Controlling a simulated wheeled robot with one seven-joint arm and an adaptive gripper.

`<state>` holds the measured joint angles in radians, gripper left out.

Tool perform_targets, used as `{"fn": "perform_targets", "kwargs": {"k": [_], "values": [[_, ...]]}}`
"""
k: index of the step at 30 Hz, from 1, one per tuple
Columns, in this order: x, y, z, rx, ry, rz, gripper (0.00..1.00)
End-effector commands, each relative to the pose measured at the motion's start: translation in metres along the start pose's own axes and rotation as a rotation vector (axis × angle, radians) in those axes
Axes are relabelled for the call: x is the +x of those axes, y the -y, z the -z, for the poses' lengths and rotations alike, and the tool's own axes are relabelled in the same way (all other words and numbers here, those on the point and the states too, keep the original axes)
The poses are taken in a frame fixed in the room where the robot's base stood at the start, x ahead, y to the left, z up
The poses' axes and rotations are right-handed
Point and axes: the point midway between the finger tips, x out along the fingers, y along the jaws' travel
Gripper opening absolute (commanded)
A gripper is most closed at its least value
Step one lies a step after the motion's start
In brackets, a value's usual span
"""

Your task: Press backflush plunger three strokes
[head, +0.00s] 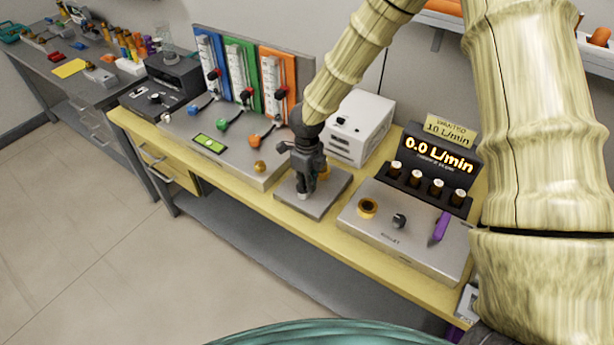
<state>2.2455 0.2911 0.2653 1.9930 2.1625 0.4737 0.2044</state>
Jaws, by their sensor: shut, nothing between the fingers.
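My gripper (304,188) is dark, points down and is shut with nothing held. It is over a small grey base plate (326,201) near the front edge of the yellow bench. A bit of an orange-gold part (324,173) shows beside the fingers. It may belong to the backflush plunger, but my gripper and wrist hide most of what stands on the plate. I cannot tell whether the fingertips touch it.
A flowmeter panel (305,63) with blue, green and orange columns stands behind a grey console (178,135). A white box (361,127) stands behind the plate. At right, a display (440,158) reads 0.0 L/min above a grey unit (375,228) with a purple lever (439,229).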

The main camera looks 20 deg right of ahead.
Motion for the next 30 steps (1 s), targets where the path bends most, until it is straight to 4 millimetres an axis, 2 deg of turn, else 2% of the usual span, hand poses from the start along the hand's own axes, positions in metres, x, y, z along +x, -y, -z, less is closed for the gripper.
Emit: {"fn": "perform_targets", "kwargs": {"k": [7, 22, 30], "values": [[-0.004, -0.001, 0.001, 0.0, -0.002, -0.002, 0.0], [-0.046, 0.0, 0.0, 0.001, 0.002, 0.0, 0.0], [-0.084, 0.001, 0.0, 0.003, 0.005, 0.0, 0.0]]}}
